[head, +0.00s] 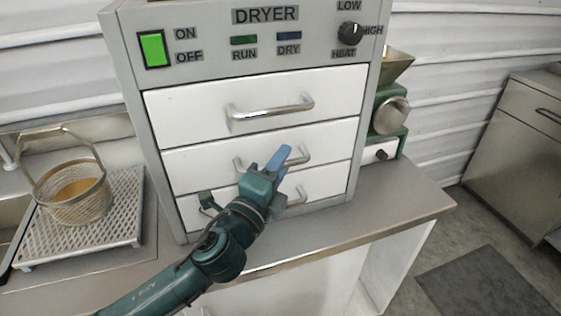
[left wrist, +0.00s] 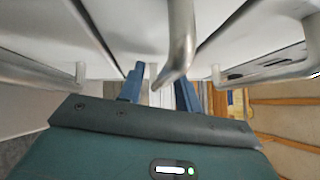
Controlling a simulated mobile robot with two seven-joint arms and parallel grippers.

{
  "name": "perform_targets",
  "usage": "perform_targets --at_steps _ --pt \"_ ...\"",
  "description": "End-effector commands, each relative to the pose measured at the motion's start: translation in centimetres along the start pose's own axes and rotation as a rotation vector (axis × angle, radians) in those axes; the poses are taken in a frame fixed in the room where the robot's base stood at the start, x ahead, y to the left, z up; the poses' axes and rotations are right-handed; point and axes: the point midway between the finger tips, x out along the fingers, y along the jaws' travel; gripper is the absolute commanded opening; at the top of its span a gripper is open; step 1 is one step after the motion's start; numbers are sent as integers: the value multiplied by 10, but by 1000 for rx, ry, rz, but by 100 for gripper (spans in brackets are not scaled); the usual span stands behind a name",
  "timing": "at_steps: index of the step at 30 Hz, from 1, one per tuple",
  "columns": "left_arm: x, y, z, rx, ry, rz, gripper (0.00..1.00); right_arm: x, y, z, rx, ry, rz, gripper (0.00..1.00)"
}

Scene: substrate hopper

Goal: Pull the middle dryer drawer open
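In the left wrist view, that handle (left wrist: 181,40) runs down between the two blue fingers of my left gripper (left wrist: 160,90). The fingers are apart, with a visible gap between the left finger and the handle, and the handle overlaps the right finger in the picture. Whether either finger touches it cannot be told. My right gripper is not in view.
The top drawer handle (head: 270,107) is above my gripper and the bottom drawer handle (head: 296,197) is below it, partly hidden by my arm. A wire basket (head: 75,196) stands on a perforated tray (head: 125,215) at left. A green machine (head: 390,115) stands at right.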

Motion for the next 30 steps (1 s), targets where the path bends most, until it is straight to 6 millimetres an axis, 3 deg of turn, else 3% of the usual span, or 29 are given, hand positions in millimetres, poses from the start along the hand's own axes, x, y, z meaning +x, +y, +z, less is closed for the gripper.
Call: perform_targets --at_steps 9,21,30 --pt "3 0 0 -1 1 0 34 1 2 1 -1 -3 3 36" --pt "2 0 0 -1 0 0 1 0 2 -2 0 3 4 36" --pt "2 0 0 -1 0 1 0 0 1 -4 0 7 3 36"
